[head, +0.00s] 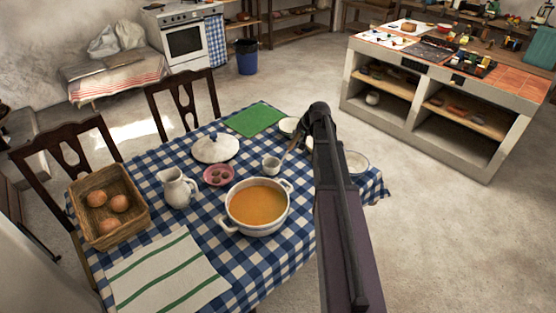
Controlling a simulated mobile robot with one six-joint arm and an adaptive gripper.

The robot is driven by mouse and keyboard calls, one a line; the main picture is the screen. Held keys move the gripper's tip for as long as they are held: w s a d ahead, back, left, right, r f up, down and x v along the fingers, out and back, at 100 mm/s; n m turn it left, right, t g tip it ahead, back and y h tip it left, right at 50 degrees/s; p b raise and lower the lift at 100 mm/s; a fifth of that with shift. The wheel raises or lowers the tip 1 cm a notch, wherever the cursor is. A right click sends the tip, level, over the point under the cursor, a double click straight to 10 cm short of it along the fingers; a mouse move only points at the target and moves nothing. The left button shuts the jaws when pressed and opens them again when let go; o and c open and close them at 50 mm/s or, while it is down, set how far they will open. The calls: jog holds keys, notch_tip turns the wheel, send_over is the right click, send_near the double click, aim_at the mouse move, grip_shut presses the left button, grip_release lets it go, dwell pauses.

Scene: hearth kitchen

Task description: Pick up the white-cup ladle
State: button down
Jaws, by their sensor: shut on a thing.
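A white pot of orange soup (257,205) stands just in front. A pink bowl (218,175), white lid (215,148), white jug (177,187) and bread basket (104,241) are left. A green cloth (256,119) lies behind; a white bowl (357,163) is right of my arm.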

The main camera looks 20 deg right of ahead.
jog(key=shift+r, duration=0.15)
notch_tip(320, 180, up, 10)
jog(key=p, duration=1)
dwell(0.8)
jog(key=shift+d, duration=0.1)
